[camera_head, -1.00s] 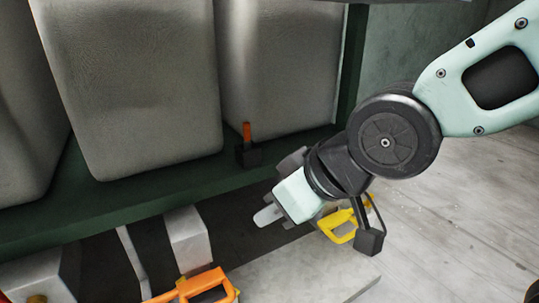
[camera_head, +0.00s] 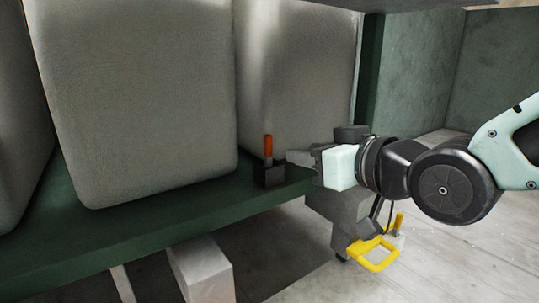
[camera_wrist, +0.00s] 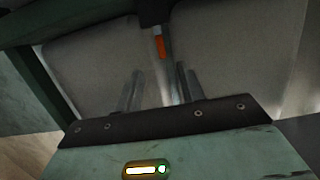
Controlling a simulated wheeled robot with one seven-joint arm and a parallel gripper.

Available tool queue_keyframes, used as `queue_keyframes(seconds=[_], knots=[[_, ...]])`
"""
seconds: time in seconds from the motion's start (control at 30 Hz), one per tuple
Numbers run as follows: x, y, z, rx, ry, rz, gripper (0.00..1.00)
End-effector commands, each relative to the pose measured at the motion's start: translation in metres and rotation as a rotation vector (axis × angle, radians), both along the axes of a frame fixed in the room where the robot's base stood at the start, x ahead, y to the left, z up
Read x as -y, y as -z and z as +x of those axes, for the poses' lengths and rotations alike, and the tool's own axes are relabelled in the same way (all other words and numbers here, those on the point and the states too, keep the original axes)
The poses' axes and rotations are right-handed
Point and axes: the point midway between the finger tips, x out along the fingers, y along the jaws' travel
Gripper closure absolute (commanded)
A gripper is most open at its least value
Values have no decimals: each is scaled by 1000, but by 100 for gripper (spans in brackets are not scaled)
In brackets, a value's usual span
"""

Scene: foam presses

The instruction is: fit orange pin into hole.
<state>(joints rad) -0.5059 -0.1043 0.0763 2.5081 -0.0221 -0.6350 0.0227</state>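The orange pin (camera_head: 268,146) stands upright in a small black block (camera_head: 269,174) on the green ledge. It also shows in the wrist view (camera_wrist: 161,46), near the top, beyond the fingers and roughly between their lines. My gripper (camera_head: 293,158) is just right of the block in the head view, about level with the pin's lower part, pointing left. In the wrist view its two fingers (camera_wrist: 158,90) are apart with nothing between them. I cannot make out a separate hole in either view.
The green ledge (camera_head: 130,232) carries large grey foam blocks (camera_head: 140,100) close behind the pin. A yellow handle (camera_head: 373,254) sits below my wrist, with a small orange-yellow peg (camera_head: 399,221) beside it. A pale block (camera_head: 202,270) is under the ledge.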

Motion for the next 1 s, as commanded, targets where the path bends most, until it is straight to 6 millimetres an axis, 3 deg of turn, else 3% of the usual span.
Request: queue_keyframes(seconds=[0.77, 1.0], knots=[[-15, 1, 21, -6, -1, -3, 61], [-28, 8, 40, -6, -1, -2, 61]])
